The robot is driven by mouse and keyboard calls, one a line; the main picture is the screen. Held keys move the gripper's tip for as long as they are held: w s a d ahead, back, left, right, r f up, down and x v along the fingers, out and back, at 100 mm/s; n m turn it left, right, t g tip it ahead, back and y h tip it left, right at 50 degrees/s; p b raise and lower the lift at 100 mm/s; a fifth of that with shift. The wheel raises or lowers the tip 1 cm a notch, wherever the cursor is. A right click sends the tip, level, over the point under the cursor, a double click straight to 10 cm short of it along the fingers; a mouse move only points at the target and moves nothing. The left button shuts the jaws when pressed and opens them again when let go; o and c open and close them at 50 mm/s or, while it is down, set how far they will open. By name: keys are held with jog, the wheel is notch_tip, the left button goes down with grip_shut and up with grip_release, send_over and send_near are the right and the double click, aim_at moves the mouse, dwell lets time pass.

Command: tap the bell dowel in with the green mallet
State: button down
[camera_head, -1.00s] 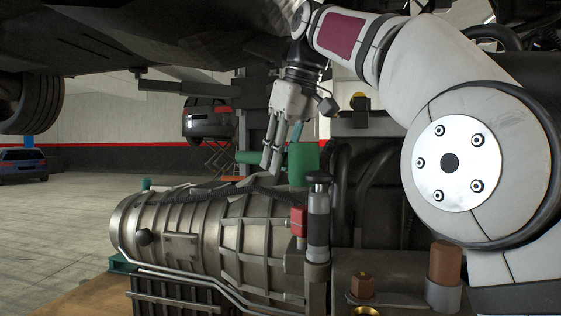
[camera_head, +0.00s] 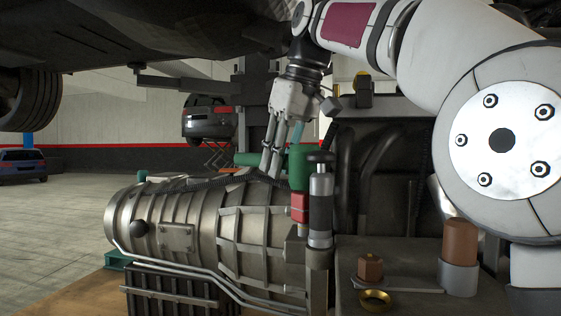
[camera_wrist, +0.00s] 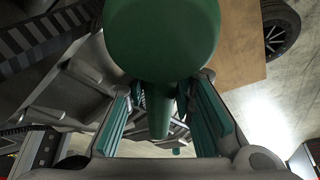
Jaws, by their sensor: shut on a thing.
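The green mallet has a thick head (camera_head: 300,168) and a handle (camera_head: 246,159) that runs out level to the left. My gripper (camera_head: 271,164) is shut on the handle, close to the head, above the right end of the metal gearbox (camera_head: 210,225). In the wrist view the mallet head (camera_wrist: 162,38) fills the top, and the handle (camera_wrist: 158,118) passes between my teal-padded fingers. In the head view the mallet's head stands just above a red block (camera_head: 300,208); I cannot tell whether they touch. I cannot pick out the bell dowel with certainty.
A black-capped metal cylinder (camera_head: 320,205) stands right of the red block. A bench at the right carries a copper hex piece (camera_head: 370,268), a brass ring (camera_head: 375,300) and a brown cylinder in a grey sleeve (camera_head: 459,245). A vehicle's underside hangs overhead. Open floor lies at the left.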

jog(key=shift+s+p, duration=0.1)
jog(key=shift+p, duration=0.3)
jog(key=shift+r+p, duration=0.85)
jog(key=shift+p, duration=0.8)
jog(key=shift+r+p, duration=0.15)
jog(key=shift+p, duration=0.15)
jog(key=shift+r+p, duration=0.4)
jog(key=shift+p, duration=0.5)
notch_tip(320, 180, down, 4)
jog(key=b, duration=0.3)
jog(key=shift+r+b, duration=0.1)
jog(key=shift+b, duration=0.3)
jog(key=shift+r+p, duration=1.2)
jog(key=shift+p, duration=0.75)
